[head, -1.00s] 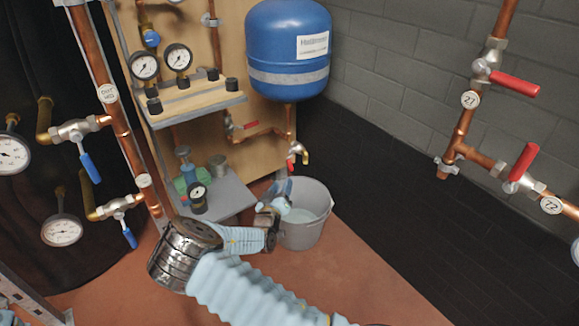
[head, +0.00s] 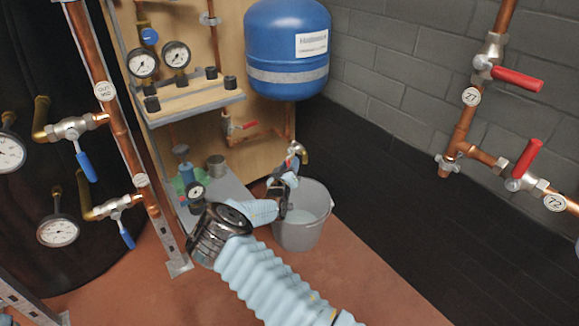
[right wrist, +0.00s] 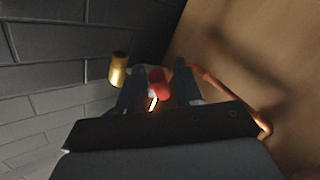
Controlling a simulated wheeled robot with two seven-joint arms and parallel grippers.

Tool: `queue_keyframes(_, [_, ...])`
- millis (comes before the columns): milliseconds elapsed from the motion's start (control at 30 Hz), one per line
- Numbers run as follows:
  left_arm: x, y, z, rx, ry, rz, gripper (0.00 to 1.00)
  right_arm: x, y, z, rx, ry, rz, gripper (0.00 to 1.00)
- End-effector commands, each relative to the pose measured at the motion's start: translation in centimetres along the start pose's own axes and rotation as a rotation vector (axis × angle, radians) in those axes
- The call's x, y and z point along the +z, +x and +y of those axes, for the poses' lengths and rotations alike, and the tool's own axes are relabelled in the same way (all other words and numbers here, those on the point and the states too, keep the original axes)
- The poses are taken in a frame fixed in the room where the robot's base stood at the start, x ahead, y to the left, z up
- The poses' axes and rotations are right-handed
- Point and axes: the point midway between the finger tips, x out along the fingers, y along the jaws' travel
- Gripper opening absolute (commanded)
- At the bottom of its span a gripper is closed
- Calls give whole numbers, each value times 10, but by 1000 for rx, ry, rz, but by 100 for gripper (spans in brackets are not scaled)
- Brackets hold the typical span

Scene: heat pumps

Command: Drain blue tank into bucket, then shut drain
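The blue tank (head: 287,50) hangs on the wooden panel, with a copper pipe below it. At the pipe's lower end is a drain valve with a brass spout (head: 304,153) and a red handle, partly hidden by my gripper in the head view. A grey bucket (head: 312,235) stands below; a pale surface like water shows inside. My right gripper (head: 291,166) is at the drain valve, above the bucket. In the right wrist view its fingers (right wrist: 156,88) are apart, with the red handle (right wrist: 160,84) between them and the brass spout (right wrist: 119,70) beside them. My left gripper is not in view.
A grey shelf (head: 190,108) with gauges and a lower shelf (head: 222,192) with a small pump stand left of my right forearm. Copper pipes with red-handled valves (head: 516,78) run along the right wall. The floor right of the bucket is clear.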

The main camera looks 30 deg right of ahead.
Motion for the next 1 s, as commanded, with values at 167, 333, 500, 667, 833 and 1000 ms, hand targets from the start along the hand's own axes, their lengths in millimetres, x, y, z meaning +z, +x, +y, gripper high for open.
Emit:
queue_keyframes(167, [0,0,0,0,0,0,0,0,0,0,0,0,0,6])
queue_keyframes(333, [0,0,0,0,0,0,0,0,0,0,0,1,1,0])
queue_keyframes(500, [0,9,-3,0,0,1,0,3,0,-3,9,20,14,0])
queue_keyframes(667, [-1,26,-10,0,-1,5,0,6,2,-7,32,73,52,0])
queue_keyframes(833, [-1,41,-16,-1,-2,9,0,5,6,-11,71,164,119,0])
queue_keyframes(1000, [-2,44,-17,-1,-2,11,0,2,10,-14,117,268,194,0])
